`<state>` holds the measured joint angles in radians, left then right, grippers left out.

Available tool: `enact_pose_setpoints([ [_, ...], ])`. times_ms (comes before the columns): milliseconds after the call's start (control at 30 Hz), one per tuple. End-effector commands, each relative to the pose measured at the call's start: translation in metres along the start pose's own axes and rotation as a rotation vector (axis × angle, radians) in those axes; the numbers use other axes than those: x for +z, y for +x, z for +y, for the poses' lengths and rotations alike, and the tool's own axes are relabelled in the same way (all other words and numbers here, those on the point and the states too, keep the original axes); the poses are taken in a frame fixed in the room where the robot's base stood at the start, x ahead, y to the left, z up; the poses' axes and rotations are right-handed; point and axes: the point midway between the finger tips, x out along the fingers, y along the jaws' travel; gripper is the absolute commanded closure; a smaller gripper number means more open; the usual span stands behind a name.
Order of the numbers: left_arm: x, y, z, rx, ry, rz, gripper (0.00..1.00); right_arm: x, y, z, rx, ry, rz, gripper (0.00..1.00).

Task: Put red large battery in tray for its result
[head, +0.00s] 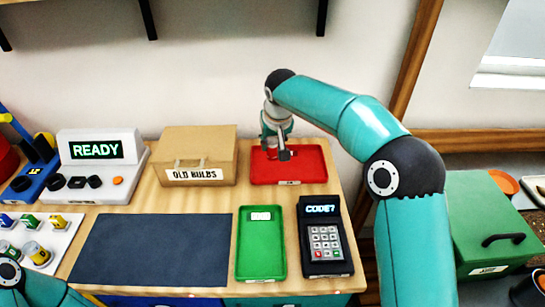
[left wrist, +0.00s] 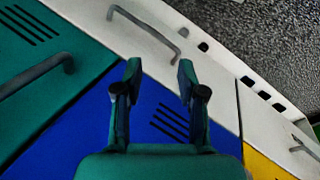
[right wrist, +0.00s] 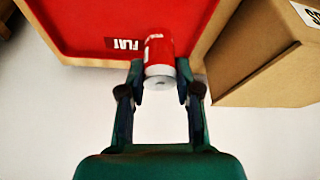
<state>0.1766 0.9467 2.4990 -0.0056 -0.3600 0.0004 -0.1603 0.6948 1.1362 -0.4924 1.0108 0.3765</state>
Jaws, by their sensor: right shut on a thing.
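My right gripper (right wrist: 160,82) is shut on the red large battery (right wrist: 158,52), a red cylinder with a pale end. In the head view this gripper (head: 273,150) is over the left part of the red tray (head: 312,165) and mostly hides the battery. The red tray (right wrist: 75,30) is labelled FLAT in the right wrist view. I cannot tell whether the battery touches the tray floor. A green tray (head: 262,264) lies empty nearer the front; its label is too small to read. My left gripper (left wrist: 158,75) is open and empty, above coloured drawer fronts.
An OLD BULBS box (head: 200,145) stands just left of the red tray. A keypad device reading CODE? (head: 313,287) is right of the green tray. A tester reading READY (head: 75,135) is at left. The dark mat (head: 150,250) is clear.

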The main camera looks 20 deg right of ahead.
Motion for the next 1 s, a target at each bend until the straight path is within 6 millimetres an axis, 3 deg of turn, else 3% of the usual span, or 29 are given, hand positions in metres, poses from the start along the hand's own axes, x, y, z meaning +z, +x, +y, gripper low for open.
enact_pose_setpoints([
  [400, 0.0, -0.001, 0.0, 0.0, 0.0, 0.001, 0.6, 0.017, 0.04, 0.0, 0.0, -0.001, -0.001, 1.0],
  [767, 0.0, 0.001, 0.0, 0.0, 0.0, 0.001, 0.6, 0.018, 0.045, 0.0, -0.001, -0.001, 0.002, 1.0],
  [800, 0.0, 0.001, 0.0, 0.0, 0.0, 0.0, 0.6, 0.019, 0.045, 0.0, -0.001, -0.001, 0.001, 0.64],
  [933, 0.0, 0.001, 0.0, 0.0, 0.0, 0.0, 0.6, 0.018, 0.045, 0.0, 0.0, -0.001, 0.001, 0.42],
  [1000, 0.0, 0.001, 0.0, 0.0, 0.0, 0.0, 0.6, 0.018, 0.045, 0.0, 0.0, -0.001, 0.0, 0.42],
])
